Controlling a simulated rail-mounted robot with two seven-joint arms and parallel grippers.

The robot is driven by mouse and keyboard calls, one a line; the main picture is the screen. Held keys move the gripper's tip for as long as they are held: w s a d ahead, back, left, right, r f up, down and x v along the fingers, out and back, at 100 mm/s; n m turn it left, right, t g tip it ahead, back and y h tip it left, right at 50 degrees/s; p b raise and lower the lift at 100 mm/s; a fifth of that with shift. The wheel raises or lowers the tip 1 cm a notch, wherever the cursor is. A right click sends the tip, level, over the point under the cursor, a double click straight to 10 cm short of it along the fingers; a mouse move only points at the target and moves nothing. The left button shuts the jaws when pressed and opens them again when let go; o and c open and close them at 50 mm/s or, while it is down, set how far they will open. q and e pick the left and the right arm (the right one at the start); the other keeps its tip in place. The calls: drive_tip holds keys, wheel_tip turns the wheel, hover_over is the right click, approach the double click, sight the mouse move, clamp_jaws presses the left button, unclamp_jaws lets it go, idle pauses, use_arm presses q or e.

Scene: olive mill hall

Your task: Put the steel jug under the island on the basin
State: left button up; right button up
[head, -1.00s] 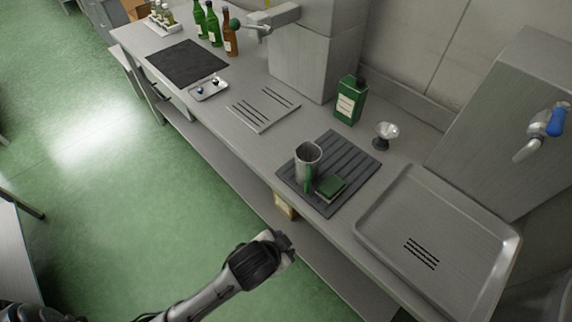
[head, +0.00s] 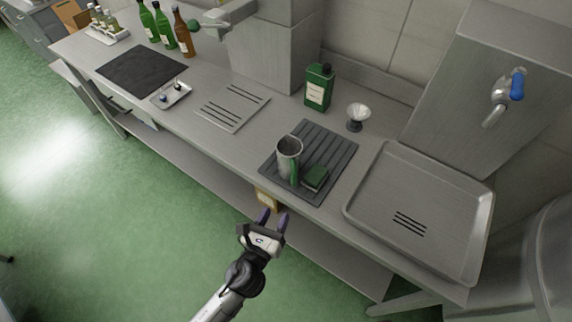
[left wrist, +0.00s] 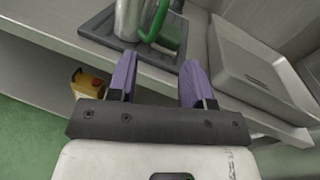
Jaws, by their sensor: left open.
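A steel jug (head: 289,150) with a green handle stands upright on a dark ribbed mat (head: 335,152) on the steel counter, not under it. The shallow steel basin (head: 440,190), with dark drain slots, lies to the right of the mat, below a blue-levered tap. My left gripper (head: 273,214) is open and empty, in front of the counter's front edge, with its purple fingers pointing toward the counter. In the left wrist view the jug (left wrist: 127,20) shows beyond the fingers (left wrist: 158,64), apart from them, its top cut off. My right gripper is not in view.
A green sponge (head: 315,177) lies beside the jug. A green bottle (head: 319,90) and a small glass-topped item (head: 357,116) stand behind the mat. The basin looks empty.

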sight(293, 179)
use_arm(q)
drive_tip(key=w+d, duration=0.1)
drive_tip(key=w, duration=0.3)
drive_tip(key=w+d+m+b, duration=0.1)
drive_tip(key=w+d, duration=0.1)
drive_tip(key=w, duration=0.2)
drive_tip(key=w+d+m, duration=0.1)
drive_tip(key=w+d, duration=0.1)
drive_tip(key=w, duration=0.3)
drive_tip(key=shift+c, duration=0.4)
clamp_jaws()
idle(0.3)
